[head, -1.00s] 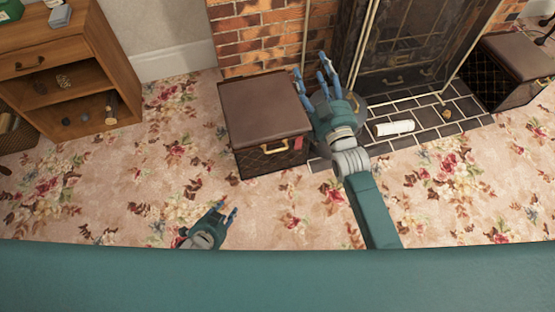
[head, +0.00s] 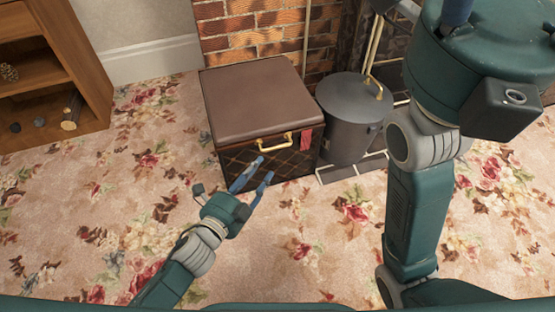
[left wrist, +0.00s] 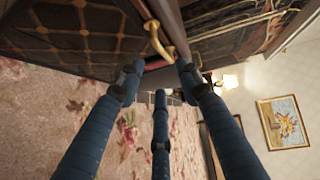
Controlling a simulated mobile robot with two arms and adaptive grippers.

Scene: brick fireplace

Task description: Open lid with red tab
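A box (head: 222,150) with a brown padded lid (head: 255,100) stands on the carpet in the head view, its lid down. A gold handle (head: 275,143) is on the front, and a red tab (head: 306,139) hangs at the lid's front right corner. My left gripper (head: 264,169) is open and empty in front of the box, just below the handle. In the left wrist view, its fingers are spread, and the handle (left wrist: 158,40) shows just beyond the fingertips. My right arm is large at the right; its fingers are mostly cut off by the top edge.
A dark metal bin (head: 350,110) with a gold handle stands right of the box, by the hearth. A brick wall (head: 255,40) is behind the box. A wooden shelf unit (head: 85,60) is at the far left. The floral carpet (head: 90,220) is clear in front.

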